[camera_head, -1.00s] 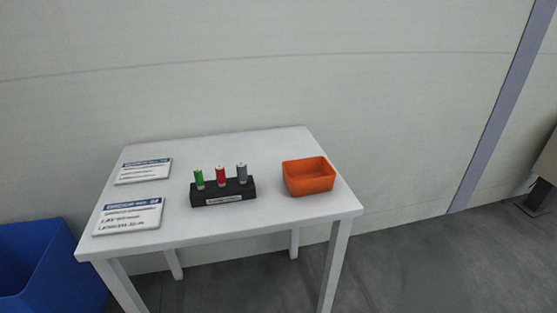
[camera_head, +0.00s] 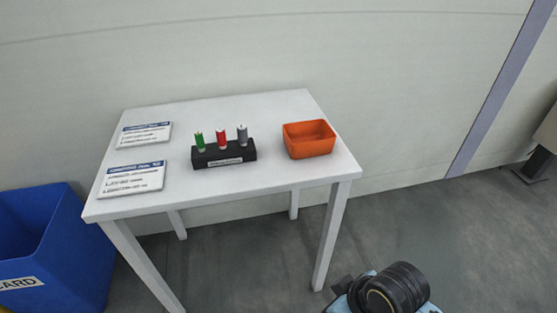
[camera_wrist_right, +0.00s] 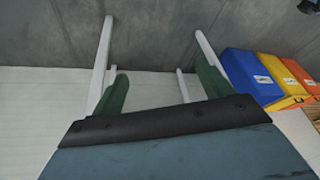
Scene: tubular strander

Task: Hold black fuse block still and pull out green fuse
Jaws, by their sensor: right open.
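The black fuse block (camera_head: 224,157) sits on the white table, with a pale label on its front. It holds three upright fuses in a row: the green fuse (camera_head: 199,142) at the left, the red fuse (camera_head: 222,138) in the middle and the grey fuse (camera_head: 243,134) at the right. My right gripper (camera_wrist_right: 161,84) shows in the right wrist view, its two dark green fingers wide apart with nothing between them. It is away from the block, with table legs and floor beyond it. My left gripper is in neither view.
An orange box (camera_head: 309,151) stands right of the block on the white table (camera_head: 270,183). Two printed cards, a far one (camera_head: 146,135) and a near one (camera_head: 132,180), lie at the left. A blue bin (camera_head: 62,240) stands left on the floor. Coloured bins (camera_wrist_right: 252,76) show in the wrist view.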

